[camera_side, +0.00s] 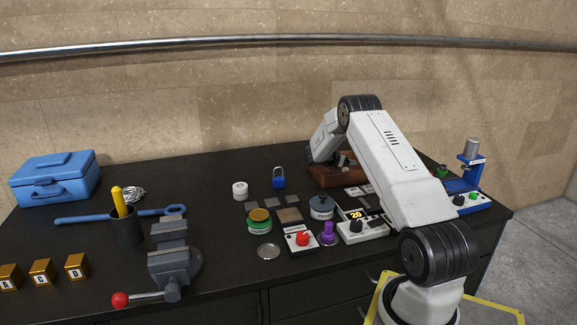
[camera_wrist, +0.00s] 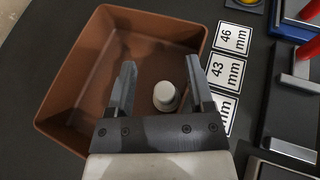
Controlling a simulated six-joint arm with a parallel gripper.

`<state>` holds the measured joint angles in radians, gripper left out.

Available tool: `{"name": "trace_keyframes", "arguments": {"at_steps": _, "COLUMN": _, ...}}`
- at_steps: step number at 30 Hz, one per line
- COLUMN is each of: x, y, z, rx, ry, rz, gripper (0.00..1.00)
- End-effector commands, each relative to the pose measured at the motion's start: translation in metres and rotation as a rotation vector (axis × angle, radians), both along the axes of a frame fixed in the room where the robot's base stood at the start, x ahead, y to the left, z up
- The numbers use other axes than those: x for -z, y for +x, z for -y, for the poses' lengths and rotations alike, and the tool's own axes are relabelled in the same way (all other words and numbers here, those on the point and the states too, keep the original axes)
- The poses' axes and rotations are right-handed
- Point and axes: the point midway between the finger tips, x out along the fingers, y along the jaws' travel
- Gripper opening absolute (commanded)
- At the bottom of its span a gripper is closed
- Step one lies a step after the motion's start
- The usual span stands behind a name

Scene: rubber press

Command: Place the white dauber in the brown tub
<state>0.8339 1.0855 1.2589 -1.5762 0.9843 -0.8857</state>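The brown tub (camera_wrist: 62,100) fills much of the wrist view; in the side view it (camera_side: 322,178) stands at the back right, partly hidden by my arm. The white dauber (camera_wrist: 165,92) shows inside the tub, a small round white piece that appears to rest on its floor. My gripper (camera_wrist: 162,78) is open above the tub, with the dauber seen between its fingers, nearer the right one. There are gaps on both sides of the dauber. In the side view my gripper (camera_side: 345,160) is small and low over the tub.
Number cards (camera_wrist: 229,38) lie just right of the tub. A blue press (camera_side: 470,165) stands at the right. A vise (camera_side: 172,262) and blue toolbox (camera_side: 55,178) are at the left.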

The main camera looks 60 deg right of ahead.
Motion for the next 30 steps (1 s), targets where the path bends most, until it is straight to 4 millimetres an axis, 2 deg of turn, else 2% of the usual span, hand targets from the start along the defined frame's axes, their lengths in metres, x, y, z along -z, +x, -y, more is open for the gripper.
{"name": "trace_keyframes", "arguments": {"at_steps": 7, "x": -0.004, "y": 0.0, "z": 0.0, "rx": 0.0, "ry": 0.0, "rz": 0.0, "gripper": 0.68}}
{"name": "trace_keyframes", "arguments": {"at_steps": 12, "x": -0.014, "y": 0.001, "z": -0.002, "rx": -0.001, "ry": 0.0, "rz": 0.001, "gripper": 0.68}}
{"name": "trace_keyframes", "arguments": {"at_steps": 30, "x": -0.049, "y": 0.034, "z": -0.082, "rx": -0.002, "ry": 0.0, "rz": 0.0, "gripper": 0.68}}
